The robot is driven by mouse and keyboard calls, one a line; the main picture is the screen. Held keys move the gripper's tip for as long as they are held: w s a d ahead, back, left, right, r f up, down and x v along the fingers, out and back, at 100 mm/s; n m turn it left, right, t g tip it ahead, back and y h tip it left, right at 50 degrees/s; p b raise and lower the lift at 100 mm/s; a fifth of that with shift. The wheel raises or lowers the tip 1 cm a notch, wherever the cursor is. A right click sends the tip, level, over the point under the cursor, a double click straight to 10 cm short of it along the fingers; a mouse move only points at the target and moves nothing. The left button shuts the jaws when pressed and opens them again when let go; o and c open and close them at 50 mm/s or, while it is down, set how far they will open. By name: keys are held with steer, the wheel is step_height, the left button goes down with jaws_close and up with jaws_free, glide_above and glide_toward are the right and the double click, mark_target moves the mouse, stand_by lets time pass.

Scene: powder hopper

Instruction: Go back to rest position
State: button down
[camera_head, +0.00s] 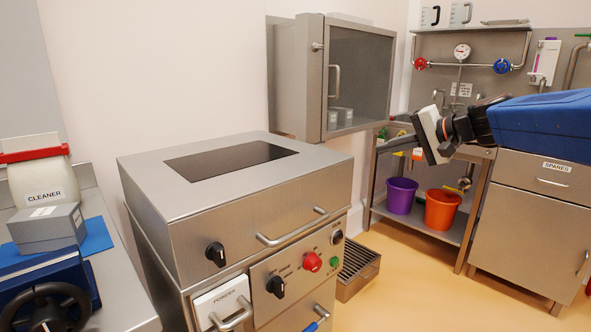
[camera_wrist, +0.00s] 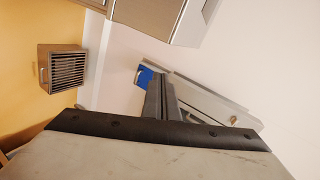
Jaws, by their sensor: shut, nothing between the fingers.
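My gripper (camera_head: 404,143) is raised at the right of the head view, at the end of my blue arm. It is in front of the far bench and right of the wall cabinet, apart from both as far as I can tell. In the wrist view its two dark fingers (camera_wrist: 161,98) lie together, shut with nothing between them. The gripper body fills the bottom of that view.
The steel machine (camera_head: 235,200) with knobs and a red button stands in the middle. The wall cabinet (camera_head: 358,75) juts out above it. Purple (camera_head: 401,195) and orange (camera_head: 441,209) buckets stand on the bench's lower shelf. Orange floor is open at right.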

steer(key=s+a+f+n+g+h, duration=0.1)
steer(key=s+f+n+g+h, duration=0.1)
steer(key=s+f, duration=0.55)
steer(key=s+a+f+n+g+h, duration=0.15)
steer(key=s+f, duration=0.35)
steer(key=s, duration=0.6)
steer(key=s+d+f+n+h, duration=0.1)
steer(key=s+d+f+h, duration=0.1)
steer(key=s+f, duration=0.5)
steer(key=s+d+f+n+g+h, duration=0.1)
steer(key=s+d+f, duration=0.4)
steer(key=s, duration=0.5)
step_height(320, 180, down, 2)
steer(key=shift+d+f+n+h, duration=0.2)
steer(key=shift+n+h, duration=0.55)
steer(key=shift+h, duration=0.4)
steer(key=shift+s, duration=0.1)
